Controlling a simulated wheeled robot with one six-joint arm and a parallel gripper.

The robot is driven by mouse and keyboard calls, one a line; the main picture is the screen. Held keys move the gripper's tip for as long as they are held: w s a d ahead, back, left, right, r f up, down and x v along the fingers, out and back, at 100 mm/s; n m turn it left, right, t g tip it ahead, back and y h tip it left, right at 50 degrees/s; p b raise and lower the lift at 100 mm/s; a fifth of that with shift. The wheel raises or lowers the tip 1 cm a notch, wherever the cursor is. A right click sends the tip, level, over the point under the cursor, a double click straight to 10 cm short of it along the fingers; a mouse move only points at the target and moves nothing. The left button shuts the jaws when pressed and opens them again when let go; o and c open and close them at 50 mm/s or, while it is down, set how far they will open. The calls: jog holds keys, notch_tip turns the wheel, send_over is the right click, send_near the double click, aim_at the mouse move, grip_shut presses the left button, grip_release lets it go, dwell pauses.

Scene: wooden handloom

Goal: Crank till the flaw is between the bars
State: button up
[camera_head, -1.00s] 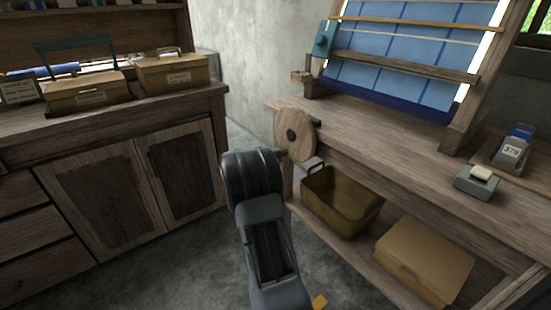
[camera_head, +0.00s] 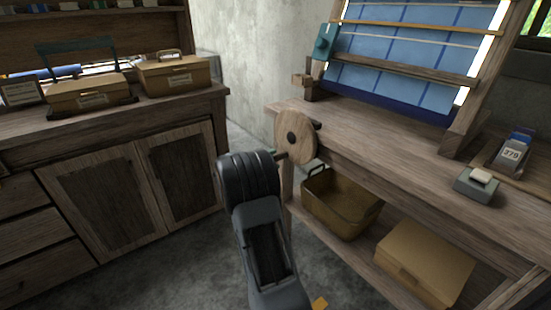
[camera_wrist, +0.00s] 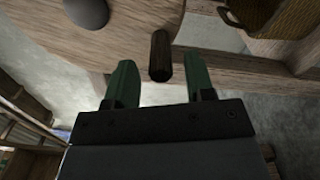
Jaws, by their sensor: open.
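The round wooden crank wheel (camera_head: 296,139) is on the left end of the loom bench, with a dark hub. In the wrist view its wooden face and grey hub (camera_wrist: 87,12) fill the upper left. A dark crank peg (camera_wrist: 160,55) points toward the camera, between the green fingertips of my gripper (camera_wrist: 158,66). The gripper is open, with a gap on both sides of the peg. Blue cloth (camera_head: 400,50) with darker grid lines is stretched behind a yellowish bar (camera_head: 420,24), a pale thin bar (camera_head: 405,36) and a thicker wooden bar (camera_head: 400,67). I cannot make out a flaw.
Under the bench (camera_head: 400,130) are a brown basket (camera_head: 340,205) and a cardboard box (camera_head: 425,262). A small grey block (camera_head: 476,186) and a numbered counter (camera_head: 513,153) are on the bench at right. A cabinet (camera_head: 130,185) with boxes stands left. The floor between is clear.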

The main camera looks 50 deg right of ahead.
jog(key=w+a+p, duration=0.2)
jog(key=a, duration=1)
jog(key=shift+p, duration=0.35)
jog(key=shift+r, duration=0.1)
jog(key=s+a+r+m+y+p, duration=0.1)
jog(key=s+a+r+y+p, duration=0.35)
jog(key=r+p, duration=0.4)
jog(key=s+a+r+y+p, duration=0.4)
jog(key=s+r+p, duration=0.2)
jog(key=r+p, duration=0.25)
jog(key=s+a+r+t+y+p, duration=0.3)
jog(key=s+a+r+y+p, duration=0.1)
jog(key=a+r+p, duration=0.4)
jog(key=s+a+r+t+y+p, duration=0.3)
jog(key=s+a+r+y+p, duration=0.1)
jog(key=a+r+p, duration=0.4)
notch_tip(320, 180, up, 2)
jog(key=shift+a+r+m+y, duration=0.1)
jog(key=shift+a+m+y, duration=0.2)
jog(key=shift+y, duration=0.45)
jog(key=shift+s, duration=0.1)
jog(key=shift+c, duration=0.6)
jog(key=shift+d, duration=0.1)
